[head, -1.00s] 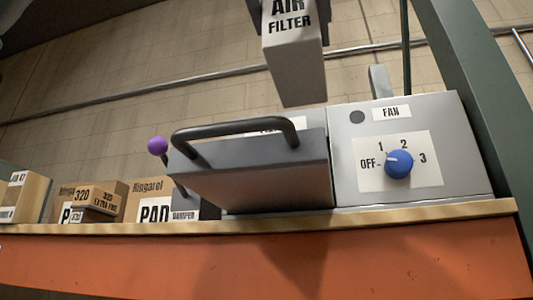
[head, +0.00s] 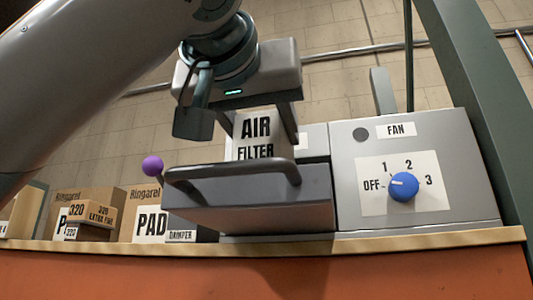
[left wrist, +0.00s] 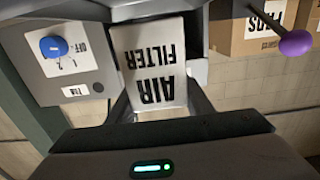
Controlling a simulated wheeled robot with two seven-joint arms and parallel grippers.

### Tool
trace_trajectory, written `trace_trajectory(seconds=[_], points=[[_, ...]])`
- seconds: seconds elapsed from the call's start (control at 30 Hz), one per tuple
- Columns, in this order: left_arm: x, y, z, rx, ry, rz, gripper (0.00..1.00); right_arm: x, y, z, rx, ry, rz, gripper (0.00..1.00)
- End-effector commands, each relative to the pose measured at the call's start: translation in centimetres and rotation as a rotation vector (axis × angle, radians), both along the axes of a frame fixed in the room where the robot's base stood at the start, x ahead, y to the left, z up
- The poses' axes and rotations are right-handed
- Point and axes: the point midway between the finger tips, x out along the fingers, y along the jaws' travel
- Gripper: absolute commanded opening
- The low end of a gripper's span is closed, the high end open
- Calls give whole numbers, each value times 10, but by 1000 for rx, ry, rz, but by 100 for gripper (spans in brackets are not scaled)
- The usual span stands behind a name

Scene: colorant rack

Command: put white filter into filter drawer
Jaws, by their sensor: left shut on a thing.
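The white filter (head: 263,128), labelled "AIR FILTER", is upright between the fingers of my left gripper (head: 261,138), which is shut on it. The filter's lower end is hidden behind the handle and front of the grey filter drawer (head: 255,217). It is over or partly inside the drawer; I cannot tell how deep. In the left wrist view the filter (left wrist: 158,65) appears upside down between the two fingers (left wrist: 160,105). The drawer is pulled out toward me, with a dark bar handle (head: 230,171) on top. My right gripper is out of view.
A fan panel (head: 462,165) with a blue knob (head: 404,187) stands right of the drawer. A purple ball-ended lever (head: 153,166) is at its left. Cardboard boxes (head: 103,195) stand farther left on the wooden-edged shelf (head: 380,241). A green post (head: 478,100) rises at the right.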

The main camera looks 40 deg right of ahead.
Motion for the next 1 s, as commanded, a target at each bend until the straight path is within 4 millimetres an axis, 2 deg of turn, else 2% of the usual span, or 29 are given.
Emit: trace_trajectory(seconds=[0.27,0.63,1.0], points=[[0,0,-5,-1,-1,-1,25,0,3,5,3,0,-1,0],[0,0,-37,-1,0,0,25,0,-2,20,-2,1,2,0],[0,0,-41,-2,1,0,25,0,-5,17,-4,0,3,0]])
